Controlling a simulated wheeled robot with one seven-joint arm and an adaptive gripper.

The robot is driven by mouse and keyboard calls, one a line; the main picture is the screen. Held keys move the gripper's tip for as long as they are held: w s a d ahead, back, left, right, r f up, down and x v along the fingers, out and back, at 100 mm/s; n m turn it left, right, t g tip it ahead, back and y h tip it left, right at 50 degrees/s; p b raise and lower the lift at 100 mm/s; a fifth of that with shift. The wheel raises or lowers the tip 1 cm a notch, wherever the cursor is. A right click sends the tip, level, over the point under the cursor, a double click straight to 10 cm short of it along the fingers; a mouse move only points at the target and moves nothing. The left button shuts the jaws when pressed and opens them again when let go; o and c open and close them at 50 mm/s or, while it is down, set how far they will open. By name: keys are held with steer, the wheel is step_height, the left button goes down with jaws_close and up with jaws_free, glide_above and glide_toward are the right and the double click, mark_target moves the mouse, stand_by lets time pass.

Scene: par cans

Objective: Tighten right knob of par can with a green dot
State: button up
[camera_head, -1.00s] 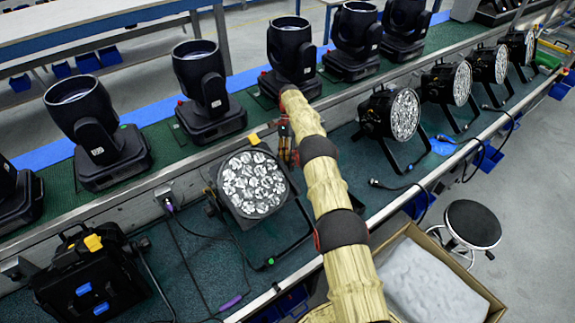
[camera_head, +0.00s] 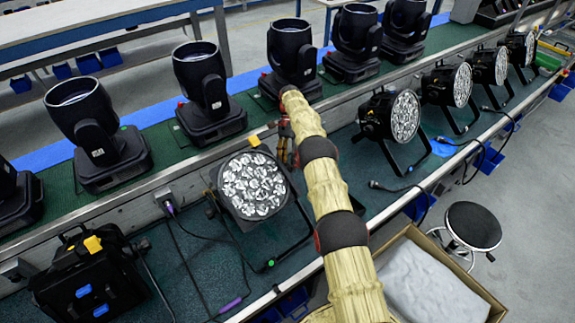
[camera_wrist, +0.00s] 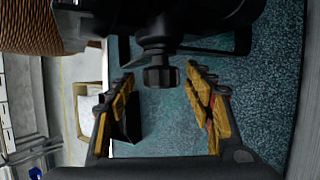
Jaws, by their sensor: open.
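My gripper (camera_head: 284,145) is at the can's upper right side, partly hidden by my arm. In the wrist view my gripper (camera_wrist: 160,80) is open, its yellow-padded fingers on either side of a dark ribbed knob (camera_wrist: 160,77). The knob is near the fingertips with gaps on both sides. In the head view the knob is hidden.
More par cans (camera_head: 405,115) stand along the bench to the right. Moving-head lights (camera_head: 208,90) line the green shelf behind. Cables run over the bench. A cardboard box (camera_head: 480,290) and a stool (camera_head: 472,224) stand in front.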

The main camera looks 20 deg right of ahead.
step_height(320, 180, up, 10)
steer(key=shift+f, duration=0.25)
stand_by(0.5)
